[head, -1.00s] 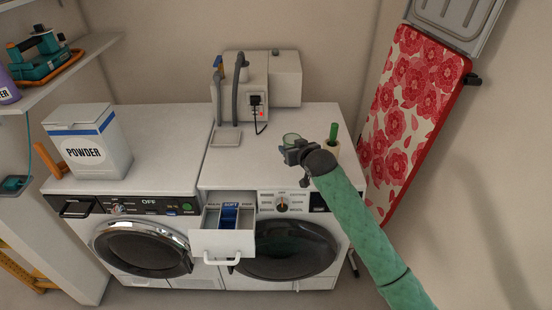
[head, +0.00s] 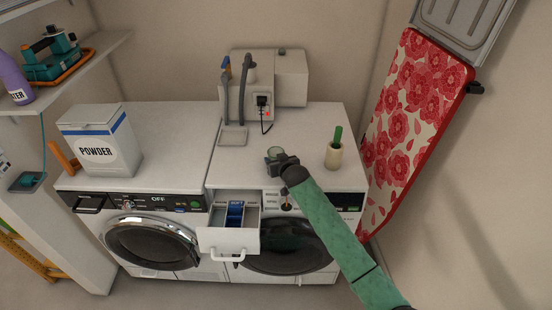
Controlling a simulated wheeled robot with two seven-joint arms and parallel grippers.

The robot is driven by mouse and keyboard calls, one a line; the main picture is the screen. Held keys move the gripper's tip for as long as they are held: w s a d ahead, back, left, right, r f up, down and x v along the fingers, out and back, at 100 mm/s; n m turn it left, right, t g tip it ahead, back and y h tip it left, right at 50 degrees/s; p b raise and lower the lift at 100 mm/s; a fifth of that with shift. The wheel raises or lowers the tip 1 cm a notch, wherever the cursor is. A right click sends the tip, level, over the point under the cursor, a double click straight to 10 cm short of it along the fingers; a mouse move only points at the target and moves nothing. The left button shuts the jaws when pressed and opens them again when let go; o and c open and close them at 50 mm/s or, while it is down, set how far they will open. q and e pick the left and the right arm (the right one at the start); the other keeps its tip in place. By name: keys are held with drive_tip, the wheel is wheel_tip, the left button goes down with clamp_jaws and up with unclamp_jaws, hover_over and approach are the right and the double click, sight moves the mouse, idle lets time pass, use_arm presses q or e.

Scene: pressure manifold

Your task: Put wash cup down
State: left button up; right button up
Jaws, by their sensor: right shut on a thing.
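The wash cup (head: 274,152), a small pale greenish cup, is at the tip of my right gripper (head: 281,160). My right gripper is shut on it, over the front part of the right machine's white top (head: 230,170). I cannot tell whether the cup touches the top. The gripper hides part of the cup. My green right arm comes in from the lower right and covers part of the control panel. My left gripper is not in view.
The detergent drawer (head: 229,241) is pulled open below the cup. A cream holder (head: 333,156) with a green handle stands right of the gripper. A powder box (head: 98,145) stands on the left machine. A grey box with hoses (head: 285,80) is at the back.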

drive_tip(key=shift+f, duration=0.15)
drive_tip(key=shift+f, duration=0.1)
drive_tip(key=o, duration=1)
